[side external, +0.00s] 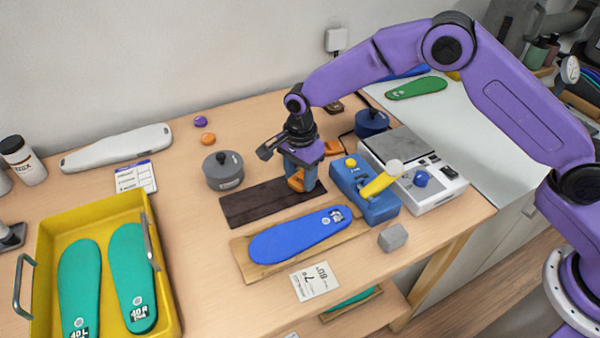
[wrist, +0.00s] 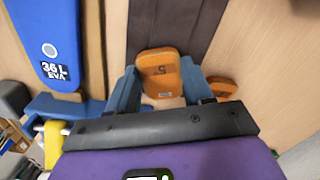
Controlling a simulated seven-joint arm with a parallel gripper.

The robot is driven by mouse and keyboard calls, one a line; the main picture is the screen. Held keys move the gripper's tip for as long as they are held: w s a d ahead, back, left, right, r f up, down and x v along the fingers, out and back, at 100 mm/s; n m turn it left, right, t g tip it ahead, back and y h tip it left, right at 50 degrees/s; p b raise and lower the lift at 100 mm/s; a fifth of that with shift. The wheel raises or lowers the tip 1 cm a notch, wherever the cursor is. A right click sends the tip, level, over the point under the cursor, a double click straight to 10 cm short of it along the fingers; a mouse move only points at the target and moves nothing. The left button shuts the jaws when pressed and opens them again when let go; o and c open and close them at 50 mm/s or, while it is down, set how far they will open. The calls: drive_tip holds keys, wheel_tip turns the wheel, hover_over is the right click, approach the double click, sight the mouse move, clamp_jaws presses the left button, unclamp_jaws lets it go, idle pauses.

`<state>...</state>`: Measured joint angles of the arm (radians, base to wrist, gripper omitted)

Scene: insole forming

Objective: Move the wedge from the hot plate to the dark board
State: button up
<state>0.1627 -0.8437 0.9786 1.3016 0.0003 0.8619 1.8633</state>
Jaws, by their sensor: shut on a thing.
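My gripper (side external: 300,180) is shut on an orange wedge (side external: 296,182) at the right end of the dark board (side external: 245,207). In the wrist view the wedge (wrist: 160,68) sits between the blue fingers of my gripper (wrist: 160,88), with the dark board (wrist: 168,25) behind it. I cannot tell whether the wedge touches the board. The hot plate (side external: 398,145), a white unit with a grey top, stands to the right, and no wedge shows on it. A second orange wedge (side external: 333,147) lies on the table behind my gripper; it also shows in the wrist view (wrist: 222,87).
A blue insole (side external: 300,235) on a wooden board lies in front of the dark board. A blue device with a yellow handle (side external: 380,183) stands close right of my gripper. A grey round weight (side external: 223,171) is behind the dark board's left end. A yellow tray (side external: 100,214) stands left.

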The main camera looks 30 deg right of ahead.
sight(300, 180)
drive_tip(key=shift+f, duration=0.1)
drive_tip(key=o, duration=1)
wheel_tip(300, 180, up, 12)
drive_tip(key=shift+r, duration=0.15)
